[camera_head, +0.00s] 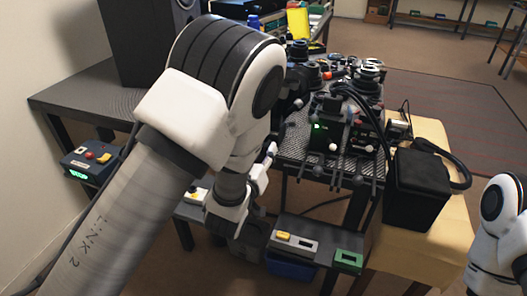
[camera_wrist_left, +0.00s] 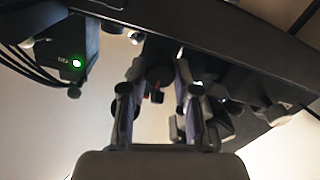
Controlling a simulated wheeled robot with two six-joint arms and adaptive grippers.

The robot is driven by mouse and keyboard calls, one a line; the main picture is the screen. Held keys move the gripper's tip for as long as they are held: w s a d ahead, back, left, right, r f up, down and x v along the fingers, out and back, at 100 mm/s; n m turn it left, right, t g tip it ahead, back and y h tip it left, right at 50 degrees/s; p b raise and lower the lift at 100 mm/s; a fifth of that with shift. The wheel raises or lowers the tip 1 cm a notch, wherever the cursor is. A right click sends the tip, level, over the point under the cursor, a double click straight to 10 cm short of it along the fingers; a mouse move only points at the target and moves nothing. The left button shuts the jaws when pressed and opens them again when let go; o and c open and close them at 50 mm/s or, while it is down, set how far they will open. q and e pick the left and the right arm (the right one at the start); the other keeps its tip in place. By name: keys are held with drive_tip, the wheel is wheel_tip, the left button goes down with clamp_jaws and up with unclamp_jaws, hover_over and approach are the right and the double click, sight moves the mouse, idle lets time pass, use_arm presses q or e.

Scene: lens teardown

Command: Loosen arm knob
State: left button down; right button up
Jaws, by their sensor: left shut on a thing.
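My left gripper (camera_head: 268,160) is at the near left edge of the perforated bench top (camera_head: 305,150), with my own arm covering much of that side. In the left wrist view my left gripper (camera_wrist_left: 159,68) has its two fingers on either side of a dark rounded knob (camera_wrist_left: 158,76), which I take as the arm knob. It is shut on this knob; the contact is dim and partly hidden. A black unit with a green light (camera_head: 325,130) and several small ball-ended knobs stands on the bench, right of the gripper. My right gripper is out of view.
A black box (camera_head: 418,185) with a thick cable stands on the tan table at right. Trays with yellow and green blocks (camera_head: 347,259) sit low in front. Several lens parts (camera_head: 365,75) crowd the bench's back. A speaker (camera_head: 145,40) stands at upper left.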

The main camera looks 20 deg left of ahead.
use_arm(q)
drive_tip(key=shift+r+n, duration=0.1)
drive_tip(key=shift+n, duration=0.2)
drive_tip(key=shift+n+p, duration=4.3)
drive_tip(key=shift+n, duration=3.5)
drive_tip(key=c, duration=0.8)
unclamp_jaws()
drive_tip(key=shift+w, duration=0.1)
drive_tip(key=shift+c, duration=0.2)
drive_tip(key=shift+f, duration=0.2)
drive_tip(key=s, duration=0.7)
drive_tip(key=shift+s+a, duration=0.15)
drive_tip(key=shift+s, duration=0.15)
